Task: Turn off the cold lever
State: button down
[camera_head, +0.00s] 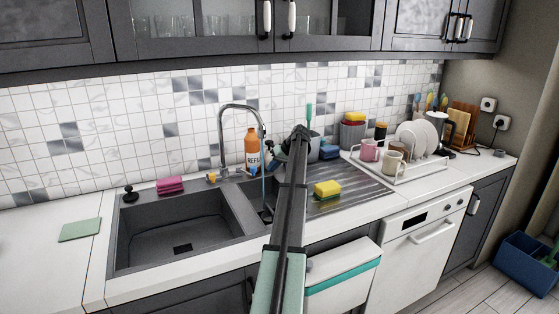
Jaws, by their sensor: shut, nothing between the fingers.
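The grey gooseneck faucet (221,140) stands behind the dark sink (150,215), its spout arching right. A thin blue stream, seemingly water, runs down from the spout's end into the smaller right basin. A small orange-yellow piece sits left of the faucet base; I cannot tell if it is a lever. I cannot make out the cold lever; my arm and the orange bottle cover part of the area right of the faucet. My arm reaches up from the bottom middle. My gripper (273,155), dark and small, is shut and empty, just right of the orange bottle.
An orange refill bottle (252,148) stands behind the sink. Pink sponges (170,185) lie on its rear rim. A yellow sponge (327,189) lies on the drainboard (355,188). A dish rack (409,174) with plates and mugs is farther right. The left counter is mostly clear.

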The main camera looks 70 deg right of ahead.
jog(key=shift+w+a+f, duration=0.25)
jog(key=shift+w+a, duration=0.15)
jog(key=shift+w, duration=0.3)
jog(key=shift+w+a+f, duration=0.2)
jog(key=shift+w+a, duration=0.25)
jog(key=shift+w, duration=0.25)
jog(key=shift+w+a+f, duration=0.25)
jog(key=shift+w+a, duration=0.15)
jog(key=shift+w, duration=0.3)
jog(key=shift+w+a+m+h, duration=0.35)
jog(key=shift+a+m, duration=0.15)
jog(key=shift+a, duration=0.3)
jog(key=shift+w+a+m+h, duration=0.3)
jog(key=shift+w+a+m, duration=0.15)
jog(key=shift+a, duration=0.35)
jog(key=shift+w+a+m+h, duration=0.35)
jog(key=shift+a+m, duration=0.2)
jog(key=shift+a, duration=0.25)
jog(key=shift+s, duration=0.15)
